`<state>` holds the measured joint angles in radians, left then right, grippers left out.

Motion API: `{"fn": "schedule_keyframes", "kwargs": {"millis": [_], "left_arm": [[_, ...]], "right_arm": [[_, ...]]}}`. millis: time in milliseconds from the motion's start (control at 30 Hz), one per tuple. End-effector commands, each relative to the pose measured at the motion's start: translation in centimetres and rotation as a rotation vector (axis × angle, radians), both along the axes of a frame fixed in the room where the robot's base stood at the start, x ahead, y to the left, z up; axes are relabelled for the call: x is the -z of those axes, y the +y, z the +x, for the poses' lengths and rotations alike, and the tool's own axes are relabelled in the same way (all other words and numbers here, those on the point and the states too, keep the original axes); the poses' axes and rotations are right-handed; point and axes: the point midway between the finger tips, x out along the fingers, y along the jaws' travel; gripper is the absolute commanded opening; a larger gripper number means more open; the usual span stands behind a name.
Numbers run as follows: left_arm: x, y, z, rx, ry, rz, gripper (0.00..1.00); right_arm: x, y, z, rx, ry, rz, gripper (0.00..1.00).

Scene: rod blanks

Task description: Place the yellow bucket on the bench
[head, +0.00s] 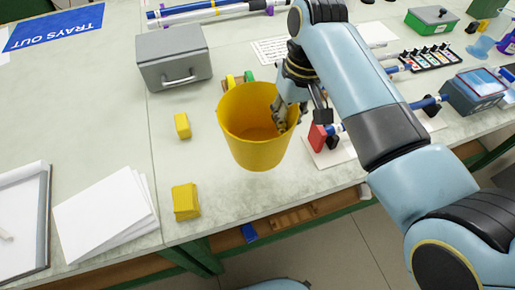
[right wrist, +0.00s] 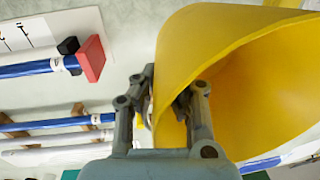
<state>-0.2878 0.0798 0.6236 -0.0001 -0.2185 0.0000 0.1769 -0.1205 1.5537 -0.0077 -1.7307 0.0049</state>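The yellow bucket (head: 258,148) is upright and looks empty in the head view. It appears above the front part of the bench (head: 230,212); I cannot tell whether its base touches the bench top. My right gripper (head: 284,112) is at the bucket's right rim. In the right wrist view, the fingers (right wrist: 165,105) are on either side of the wall of the bucket (right wrist: 235,75), shut on it. My left gripper is not in view.
Two yellow blocks (head: 186,201) (head: 182,125) lie left of the bucket. A grey box (head: 174,58) stands behind. White papers (head: 105,215) lie front left. A red-ended blue rod (head: 318,138) lies right. The bench's front edge (head: 290,203) is close.

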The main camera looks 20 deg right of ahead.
Motion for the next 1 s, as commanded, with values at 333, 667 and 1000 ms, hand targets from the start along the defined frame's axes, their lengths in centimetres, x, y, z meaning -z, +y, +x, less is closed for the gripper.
{"fn": "schedule_keyframes", "kwargs": {"millis": [333, 667, 1000], "left_arm": [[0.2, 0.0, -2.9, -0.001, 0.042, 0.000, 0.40], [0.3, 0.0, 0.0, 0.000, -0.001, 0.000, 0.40], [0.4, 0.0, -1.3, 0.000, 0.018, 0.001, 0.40]], "right_arm": [[5.4, 0.0, 0.0, 0.000, 0.002, 0.000, 0.00], [9.5, 0.0, 0.0, 0.000, 0.000, 0.000, 0.00], [9.7, 0.0, -0.1, 0.000, 0.000, 0.000, 0.08]]}}
